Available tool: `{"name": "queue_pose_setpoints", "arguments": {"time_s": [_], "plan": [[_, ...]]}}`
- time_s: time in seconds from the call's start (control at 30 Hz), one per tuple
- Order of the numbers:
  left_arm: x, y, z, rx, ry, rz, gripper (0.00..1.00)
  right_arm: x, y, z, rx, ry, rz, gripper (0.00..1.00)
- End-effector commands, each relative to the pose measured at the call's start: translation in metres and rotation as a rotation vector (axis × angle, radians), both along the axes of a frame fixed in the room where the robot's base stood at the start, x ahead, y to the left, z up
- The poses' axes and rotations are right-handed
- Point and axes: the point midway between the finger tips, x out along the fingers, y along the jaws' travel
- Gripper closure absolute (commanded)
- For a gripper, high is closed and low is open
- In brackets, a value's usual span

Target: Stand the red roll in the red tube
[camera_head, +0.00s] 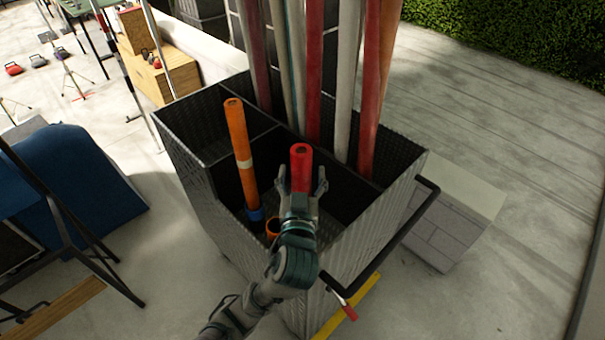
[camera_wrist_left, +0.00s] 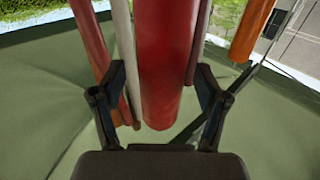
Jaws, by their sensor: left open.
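The red roll (camera_head: 301,156) stands nearly upright in the front part of a dark metal cart, its open top end facing me. My left gripper (camera_head: 301,180) is open, with one finger on each side of the roll. In the left wrist view the wide red cylinder (camera_wrist_left: 168,60) lies between the two spread fingers (camera_wrist_left: 162,95), with visible gaps on both sides. The roll's lower end is hidden behind my gripper in the head view. I cannot tell whether it sits in a red tube. My right gripper is not in view.
The cart (camera_head: 195,185) has divided compartments. An orange roll (camera_head: 239,143) leans left of my gripper, and a short orange tube (camera_head: 272,227) is nearby. Tall red and grey poles (camera_head: 314,75) stand behind. A black handle (camera_head: 407,235) runs along the right side.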

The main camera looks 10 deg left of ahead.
Motion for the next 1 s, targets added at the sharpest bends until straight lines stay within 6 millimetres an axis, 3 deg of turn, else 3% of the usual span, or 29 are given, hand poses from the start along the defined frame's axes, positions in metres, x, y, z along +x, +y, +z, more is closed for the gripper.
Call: {"name": "queue_pose_setpoints", "arguments": {"time_s": [0.17, 0.6, 1.0], "plan": [[0.000, 0.000, 0.010, -0.003, -0.002, 0.001, 0.26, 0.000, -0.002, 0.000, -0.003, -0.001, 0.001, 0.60], [0.001, -0.001, 0.089, -0.002, -0.001, 0.000, 0.26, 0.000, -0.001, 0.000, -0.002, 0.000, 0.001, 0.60], [0.000, -0.001, 0.099, 0.001, -0.001, -0.001, 0.26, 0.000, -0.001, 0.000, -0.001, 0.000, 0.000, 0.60]]}}
